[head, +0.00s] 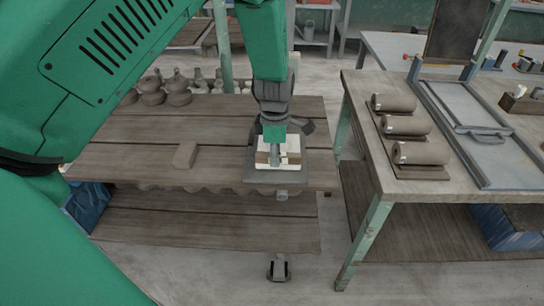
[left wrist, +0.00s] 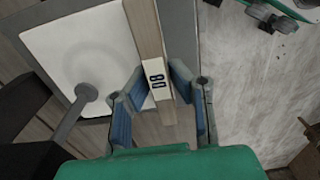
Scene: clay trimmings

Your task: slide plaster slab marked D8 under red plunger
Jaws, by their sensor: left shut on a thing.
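The plaster slab (left wrist: 147,40) shows in the left wrist view as a narrow tan bar with a white label reading D8. My left gripper (left wrist: 160,93) is shut on it, with one blue-padded finger on each side. In the head view my left gripper (head: 275,154) points down over the white plate (head: 293,158) at the right end of the low wooden bench. The white plate (left wrist: 75,45) lies beside the slab in the wrist view, with a grey disc and rod (left wrist: 86,92) over it. No red plunger can be made out. My right gripper is out of view.
A grey base (head: 262,180) lies around the white plate. A small tan block (head: 185,155) lies on the bench (head: 125,160), with several clay pots (head: 178,90) behind. A higher table (head: 450,188) with several clay rolls (head: 420,153) stands to the right. The bench's middle is mostly clear.

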